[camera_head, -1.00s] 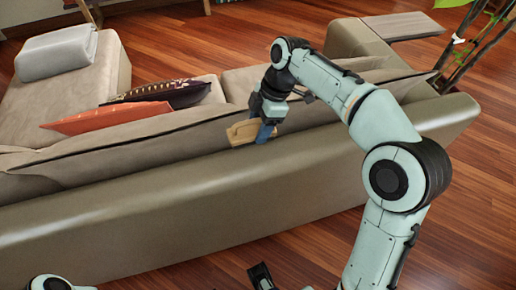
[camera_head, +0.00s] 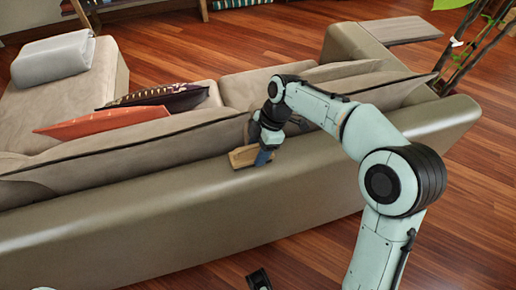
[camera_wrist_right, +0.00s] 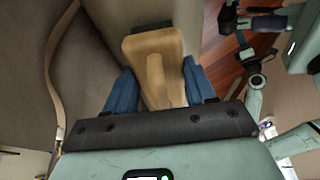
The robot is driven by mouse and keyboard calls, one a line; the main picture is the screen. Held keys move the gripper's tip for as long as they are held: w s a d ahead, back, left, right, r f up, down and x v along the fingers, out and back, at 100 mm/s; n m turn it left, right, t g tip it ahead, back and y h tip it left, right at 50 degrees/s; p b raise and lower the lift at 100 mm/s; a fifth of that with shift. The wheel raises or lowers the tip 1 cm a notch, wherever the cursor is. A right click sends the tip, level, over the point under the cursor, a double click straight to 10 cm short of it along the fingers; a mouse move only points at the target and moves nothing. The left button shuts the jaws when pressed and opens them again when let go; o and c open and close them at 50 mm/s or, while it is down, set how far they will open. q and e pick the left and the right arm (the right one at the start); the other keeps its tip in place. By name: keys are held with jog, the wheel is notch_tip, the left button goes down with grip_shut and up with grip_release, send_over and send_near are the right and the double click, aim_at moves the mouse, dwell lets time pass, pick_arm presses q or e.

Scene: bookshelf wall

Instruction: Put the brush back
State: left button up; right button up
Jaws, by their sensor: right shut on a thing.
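My right gripper (camera_head: 262,155) is shut on a wooden brush (camera_head: 243,157) at the rear of the sofa's backrest. In the right wrist view, the brush (camera_wrist_right: 150,42) is light brown with a raised handle ridge. The blue fingers (camera_wrist_right: 160,88) are on either side of that ridge, and a dark strip shows at the brush's far edge. The brush is over or against the sofa's rear top edge; contact is unclear. A dark part at the bottom edge of the head view, probably my left gripper (camera_head: 259,279), is mostly cut off, so its opening cannot be told.
The beige sofa (camera_head: 180,205) spans the view, with an orange cushion (camera_head: 95,122), a patterned cushion (camera_head: 165,97) and a folded grey blanket (camera_head: 53,60). A plant (camera_head: 480,40) stands at the right. Wooden floor (camera_head: 310,262) is clear behind the sofa.

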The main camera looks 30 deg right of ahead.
jog(key=o, duration=1.4)
jog(key=shift+f, duration=0.1)
jog(key=shift+r, duration=0.3)
jog(key=p+v, duration=0.3)
jog(key=v, duration=0.8)
jog(key=shift+d+r, duration=0.15)
jog(key=shift+r, duration=0.2)
